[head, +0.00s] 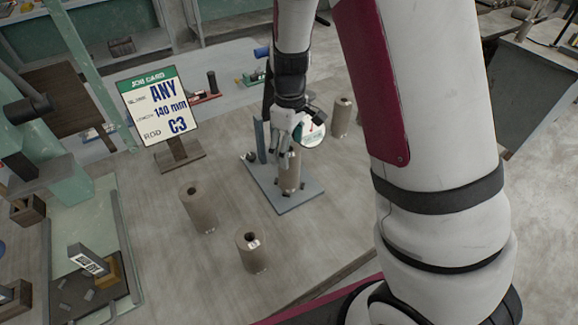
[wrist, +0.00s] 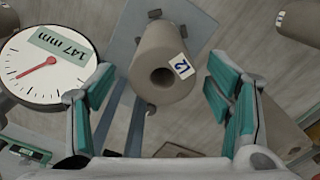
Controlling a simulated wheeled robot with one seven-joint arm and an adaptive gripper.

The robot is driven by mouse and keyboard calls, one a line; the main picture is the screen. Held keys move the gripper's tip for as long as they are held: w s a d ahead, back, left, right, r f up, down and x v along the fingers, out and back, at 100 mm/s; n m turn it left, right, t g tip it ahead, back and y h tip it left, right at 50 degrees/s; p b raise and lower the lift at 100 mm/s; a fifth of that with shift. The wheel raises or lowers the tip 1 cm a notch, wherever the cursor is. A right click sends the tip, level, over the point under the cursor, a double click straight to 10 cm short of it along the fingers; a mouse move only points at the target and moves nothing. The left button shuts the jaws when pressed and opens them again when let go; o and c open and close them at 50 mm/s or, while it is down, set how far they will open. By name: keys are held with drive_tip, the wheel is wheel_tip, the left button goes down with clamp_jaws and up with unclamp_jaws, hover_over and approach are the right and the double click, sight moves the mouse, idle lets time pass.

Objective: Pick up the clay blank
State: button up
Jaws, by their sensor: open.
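A brown cylindrical clay blank (head: 290,174) with a hole in its top stands on a blue-grey gauge plate (head: 262,180) in the head view. In the wrist view, the blank (wrist: 162,48) has a small tag that seems to read L2, and it lies in the gap between my fingers. My gripper (head: 286,145) is open at the top of this blank, with a teal-padded finger on each side in the wrist view (wrist: 162,85). Neither finger visibly touches it. A dial (wrist: 48,62) beside it reads 147 mm.
Other blanks stand at the front left (head: 198,209), at the front with a tag (head: 252,253), and behind the plate (head: 341,117). The job card (head: 158,103) reads ANY, 140 mm, C3. A green machine (head: 60,185) stands at left. Bare tabletop lies between the blanks.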

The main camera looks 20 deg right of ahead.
drive_tip(key=shift+a+f+p, duration=0.1)
drive_tip(key=shift+f+p, duration=0.3)
drive_tip(key=shift+f, duration=2.3)
clamp_jaws()
drive_tip(key=shift+r, duration=0.1)
drive_tip(key=shift+r, duration=0.75)
wheel_tip(320, 180, up, 2)
drive_tip(key=shift+b, duration=0.3)
drive_tip(key=s+a, duration=0.3)
drive_tip(key=s, duration=0.4)
drive_tip(key=s+a+r, duration=0.1)
drive_tip(key=s+a, duration=0.2)
drive_tip(key=s, duration=0.4)
drive_tip(key=shift+s+a+r, duration=0.15)
drive_tip(key=shift+s+r, duration=0.05)
drive_tip(key=shift+s, duration=0.2)
